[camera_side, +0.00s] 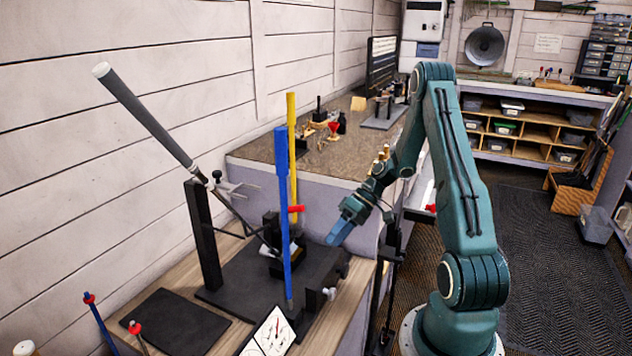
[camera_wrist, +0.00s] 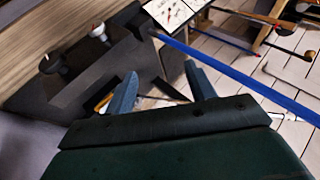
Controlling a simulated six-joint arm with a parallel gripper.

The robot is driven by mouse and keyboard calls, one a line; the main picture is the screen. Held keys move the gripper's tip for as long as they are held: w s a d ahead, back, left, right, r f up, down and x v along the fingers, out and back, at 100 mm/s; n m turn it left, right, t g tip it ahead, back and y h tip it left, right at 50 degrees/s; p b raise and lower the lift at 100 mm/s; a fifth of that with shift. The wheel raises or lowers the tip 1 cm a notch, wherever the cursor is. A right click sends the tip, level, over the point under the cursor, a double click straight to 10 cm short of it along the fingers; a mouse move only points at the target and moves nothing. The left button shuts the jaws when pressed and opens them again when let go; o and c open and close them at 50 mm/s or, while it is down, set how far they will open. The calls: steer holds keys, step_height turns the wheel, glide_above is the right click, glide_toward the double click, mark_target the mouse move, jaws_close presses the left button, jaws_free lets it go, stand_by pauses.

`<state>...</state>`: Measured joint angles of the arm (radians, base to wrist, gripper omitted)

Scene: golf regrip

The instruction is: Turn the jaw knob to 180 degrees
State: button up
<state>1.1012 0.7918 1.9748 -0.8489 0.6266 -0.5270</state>
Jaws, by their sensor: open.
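A black vise (camera_side: 312,265) stands on a dark base plate on the wooden bench. A small pale knob (camera_side: 328,293) sticks out at its front right. In the wrist view two knobs show at upper left, a dark one with a pale rim (camera_wrist: 50,63) and a whitish one (camera_wrist: 98,31). I cannot tell which is the jaw knob, and I see no angle mark. My gripper (camera_side: 338,234), with blue fingers, is above and right of the vise, pointing down toward it. In the wrist view my gripper (camera_wrist: 162,76) is open and empty, apart from both knobs.
A blue rod (camera_side: 284,200) and a yellow rod (camera_side: 292,150) stand upright left of my gripper. A dark club grip (camera_side: 145,115) leans up from a black post (camera_side: 203,235). A red handle (camera_side: 295,209) shows near the rods. A printed card (camera_side: 273,334) lies at the front.

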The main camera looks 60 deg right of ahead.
steer(key=shift+r, duration=0.6)
steer(key=shift+f, duration=0.1)
steer(key=h, duration=0.4)
glide_above(334, 290)
step_height(334, 290, down, 4)
steer(key=s+f+n+h, duration=0.1)
steer(key=s+f+h, duration=0.1)
steer(key=s, duration=0.3)
steer(key=shift+s+f+n+g+h, duration=0.2)
steer(key=shift+f+n+g+h, duration=0.15)
steer(key=shift+h, duration=0.45)
steer(key=shift+f, duration=0.1)
steer(key=shift+x, duration=6.85)
steer(key=shift+w, duration=0.2)
